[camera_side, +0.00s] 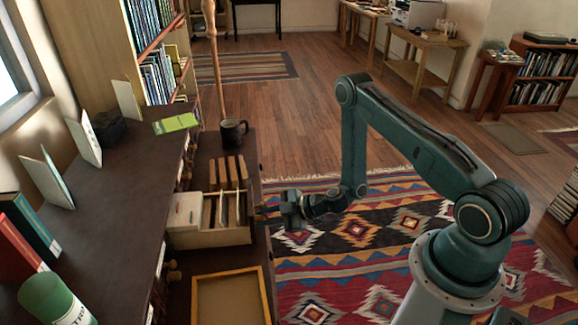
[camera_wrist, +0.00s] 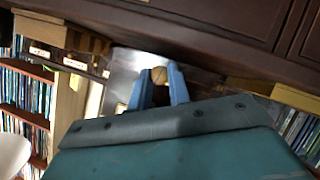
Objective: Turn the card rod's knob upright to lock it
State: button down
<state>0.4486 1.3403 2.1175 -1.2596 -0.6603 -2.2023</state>
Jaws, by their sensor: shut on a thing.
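The card tray (camera_side: 210,238) is a pale wooden box on the dark counter, holding cream cards (camera_side: 185,212) and several brown wooden dividers. The rod's knob (camera_wrist: 159,74) is a small round tan piece at the tray's end that faces my arm. My gripper (camera_wrist: 158,86) has its two blue fingers on either side of the knob and is shut on it. In the side view my gripper (camera_side: 268,209) reaches in level from the right, and the knob is too small there to read its turn. Whether the knob is upright I cannot tell.
A dark mug (camera_side: 233,133) stands behind the tray. A yellow-framed wooden tray (camera_side: 232,298) lies in front of it. A higher dark shelf top (camera_side: 100,225) with cards and books runs along the left. Open floor with a patterned rug (camera_side: 365,235) lies right of the counter.

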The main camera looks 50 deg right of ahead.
dwell(0.3)
jog(key=shift+a+f+n+t+h, duration=0.1)
jog(key=shift+n+t+h, duration=0.2)
jog(key=shift+n+t, duration=0.5)
jog(key=c, duration=1.2)
grip_release()
jog(key=shift+c, duration=0.2)
jog(key=shift+m+g, duration=0.4)
jog(key=shift+g, duration=0.1)
